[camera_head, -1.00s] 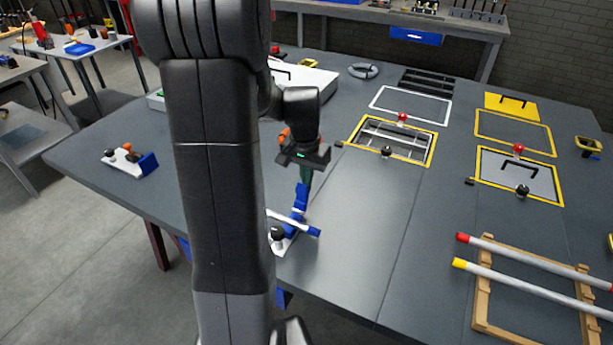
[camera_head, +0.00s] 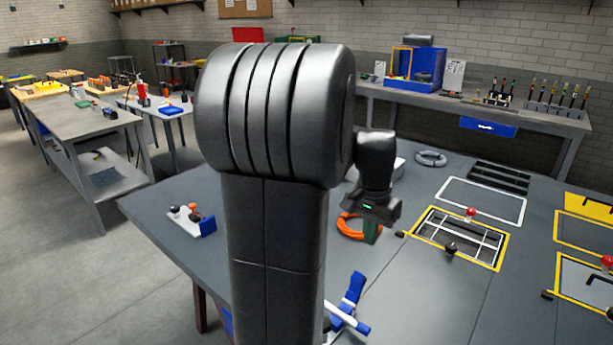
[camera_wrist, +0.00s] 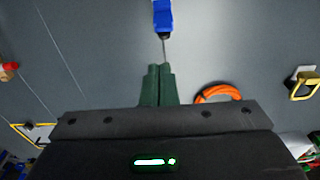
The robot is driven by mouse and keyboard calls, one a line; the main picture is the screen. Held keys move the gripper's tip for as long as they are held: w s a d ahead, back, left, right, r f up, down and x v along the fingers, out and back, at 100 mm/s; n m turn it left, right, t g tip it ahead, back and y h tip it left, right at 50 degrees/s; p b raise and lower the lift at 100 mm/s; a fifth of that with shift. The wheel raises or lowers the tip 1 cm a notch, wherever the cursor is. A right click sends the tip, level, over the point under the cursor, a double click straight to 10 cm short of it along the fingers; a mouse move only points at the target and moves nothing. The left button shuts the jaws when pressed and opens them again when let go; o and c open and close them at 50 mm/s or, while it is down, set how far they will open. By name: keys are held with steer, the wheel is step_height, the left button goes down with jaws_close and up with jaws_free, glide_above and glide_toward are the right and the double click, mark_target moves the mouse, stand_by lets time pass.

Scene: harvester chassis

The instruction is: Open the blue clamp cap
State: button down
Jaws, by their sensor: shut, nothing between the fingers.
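The blue clamp cap (camera_head: 352,290) is at the near edge of the grey table, sticking up at a slant beside a white bar with a blue end (camera_head: 359,327). My arm hides the lower left part of this clamp. In the wrist view the blue cap (camera_wrist: 163,17) shows at the top middle, with a dark part and a thin rod below it. My gripper (camera_head: 371,236) is above and behind the cap, apart from it. Its green fingers (camera_wrist: 158,70) are together, pointing toward the cap, with nothing between them.
An orange ring (camera_head: 349,226) lies on the table close to my gripper. A white fixture with knobs and a blue block (camera_head: 192,218) sits at the left edge. To the right is a yellow-framed opening (camera_head: 460,237) with a red knob and a black knob. Bare tabletop lies between.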

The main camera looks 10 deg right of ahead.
glide_above(358, 285)
steer(key=w+d, duration=0.2)
steer(key=d, duration=0.1)
step_height(358, 285, down, 9)
steer(key=shift+w+f+p, duration=0.1)
steer(key=shift+p, duration=0.25)
steer(key=shift+f, duration=0.2)
steer(key=shift+s+a, duration=0.45)
steer(key=shift+a, duration=0.05)
